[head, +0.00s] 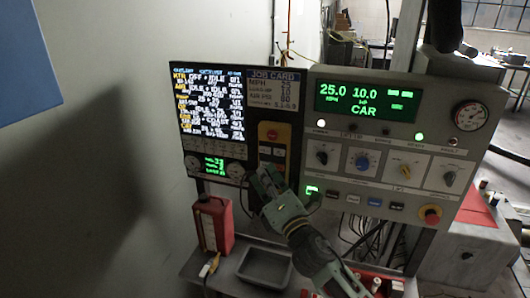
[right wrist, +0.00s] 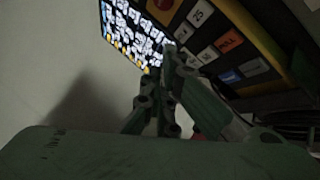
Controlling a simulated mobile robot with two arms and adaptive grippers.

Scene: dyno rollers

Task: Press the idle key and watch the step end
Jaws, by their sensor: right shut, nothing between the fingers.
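My right gripper (head: 264,176) is shut and empty, its tips at the lower end of the yellow-framed key pendant (head: 272,134) on the panel. In the right wrist view the shut fingertips (right wrist: 172,52) are beside the pendant's keys, with white, red and blue keys showing (right wrist: 229,42). I cannot read which one is the idle key, nor tell whether the tips touch a key. The step screen (head: 208,105) lists lines with OFF, IDLE and COAST. The green display (head: 366,100) reads 25.0 MPH, 10.0 HP, CAR. My left gripper is out of view.
The grey control panel (head: 440,100) has knobs, a gauge (head: 470,116) and a red stop button (head: 431,215). A red can (head: 213,225) and a grey tray (head: 265,266) stand on the shelf below. A blue panel edge (head: 25,50) is upper left.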

